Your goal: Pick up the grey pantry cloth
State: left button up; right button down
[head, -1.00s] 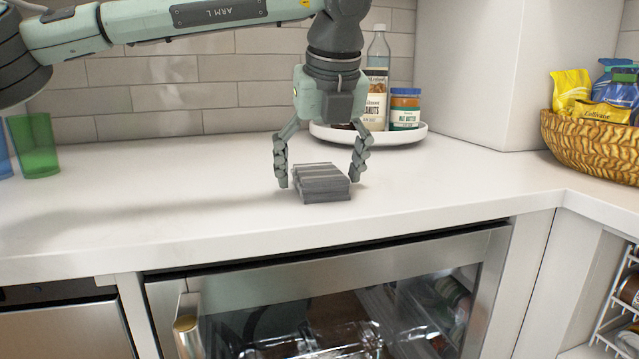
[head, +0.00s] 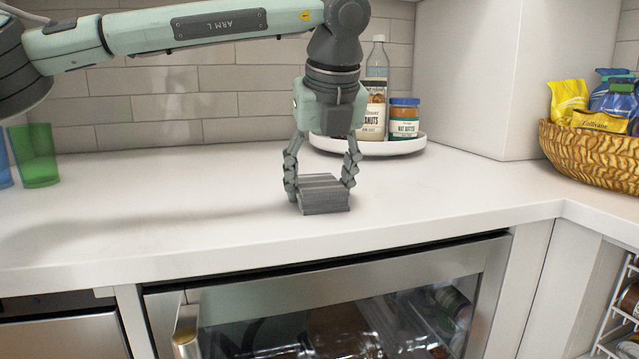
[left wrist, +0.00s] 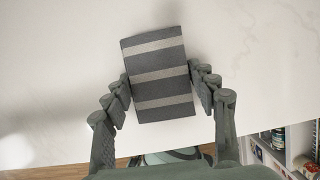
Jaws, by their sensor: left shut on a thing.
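The grey pantry cloth (head: 323,197) is a folded, striped block in dark and light grey on the white counter, near its front edge. My left gripper (head: 320,180) points down over it and is shut on it, with one finger at each side. In the left wrist view the cloth (left wrist: 159,75) shows from above between the fingertips (left wrist: 160,90). In the head view its underside looks at or very near the counter; I cannot tell if there is a gap. My right gripper is not in view.
Behind the gripper, a white round tray (head: 385,147) holds a bottle (head: 374,90) and a nut butter jar (head: 404,118). A green cup (head: 36,155) stands far left. A woven basket (head: 590,153) with bags is at right. The counter (head: 180,190) left of the cloth is clear.

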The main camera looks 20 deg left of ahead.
aim_at(317, 180)
pick_arm(q)
jog(key=shift+r, duration=0.65)
notch_tip(317, 180, up, 3)
jog(key=shift+r, duration=0.2)
jog(key=s+a+r, duration=0.2)
jog(key=a+r, duration=0.4)
jog(key=a, duration=0.5)
jog(key=shift+s+a+r, duration=0.2)
jog(key=shift+r, duration=0.2)
jog(key=o, duration=0.4)
jog(key=shift+c, duration=0.2)
jog(key=c, duration=0.3)
jog(key=shift+f, duration=0.1)
